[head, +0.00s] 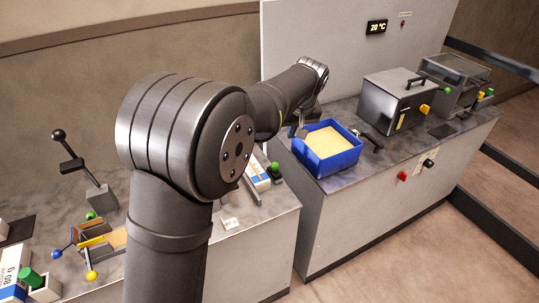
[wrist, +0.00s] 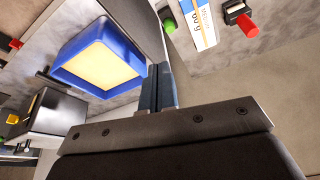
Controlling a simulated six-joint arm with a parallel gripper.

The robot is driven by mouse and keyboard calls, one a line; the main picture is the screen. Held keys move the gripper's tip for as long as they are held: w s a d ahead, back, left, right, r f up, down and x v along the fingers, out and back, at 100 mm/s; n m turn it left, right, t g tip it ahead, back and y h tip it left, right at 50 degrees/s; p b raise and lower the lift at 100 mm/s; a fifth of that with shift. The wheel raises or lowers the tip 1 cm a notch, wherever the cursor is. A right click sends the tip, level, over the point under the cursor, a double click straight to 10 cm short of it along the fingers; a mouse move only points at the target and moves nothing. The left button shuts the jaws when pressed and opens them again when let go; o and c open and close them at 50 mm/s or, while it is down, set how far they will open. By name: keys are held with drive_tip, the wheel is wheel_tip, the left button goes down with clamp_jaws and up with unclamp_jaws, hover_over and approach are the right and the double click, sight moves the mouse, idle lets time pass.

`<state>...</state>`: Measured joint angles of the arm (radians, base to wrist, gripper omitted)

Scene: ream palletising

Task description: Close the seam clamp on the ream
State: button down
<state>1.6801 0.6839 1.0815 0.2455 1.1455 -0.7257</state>
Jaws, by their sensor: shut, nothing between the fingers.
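My gripper (wrist: 157,90) is shut and empty in the wrist view, its dark fingers close together beside the blue tray. In the head view it is small and partly hidden behind my arm, above the near left corner of that tray. A white ream with a blue and orange label (wrist: 204,22) lies at the top of the wrist view, apart from the fingers. It also shows in the head view (head: 257,181), partly covered by my arm, with a green knob (head: 275,170) beside it. I cannot tell which part is the seam clamp or whether it is closed.
The blue tray (head: 324,168) holds a pale yellow block. Beyond it stand a grey box with a handle (head: 393,100) and a clear-lidded machine (head: 455,75). A black-knobbed lever (head: 78,160) and a wooden fixture (head: 100,237) stand at left. A gap separates the counters.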

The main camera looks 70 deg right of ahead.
sight(275, 169)
drive_tip(key=w+d+f+m+g, duration=0.45)
drive_tip(key=d+f+m, duration=0.25)
drive_tip(key=f+m, duration=0.3)
drive_tip(key=shift+w+d+f+m+t, duration=0.15)
drive_tip(key=shift+f+m, duration=0.2)
drive_tip(key=shift+f, duration=1.05)
drive_tip(key=shift+w+a+f+m, duration=0.15)
drive_tip(key=shift+f+m, duration=0.25)
drive_tip(key=shift+f, duration=1)
drive_tip(key=shift+w+d+f+m+t, duration=0.1)
drive_tip(key=shift+w+f+m, duration=0.2)
drive_tip(key=shift+f, duration=1.1)
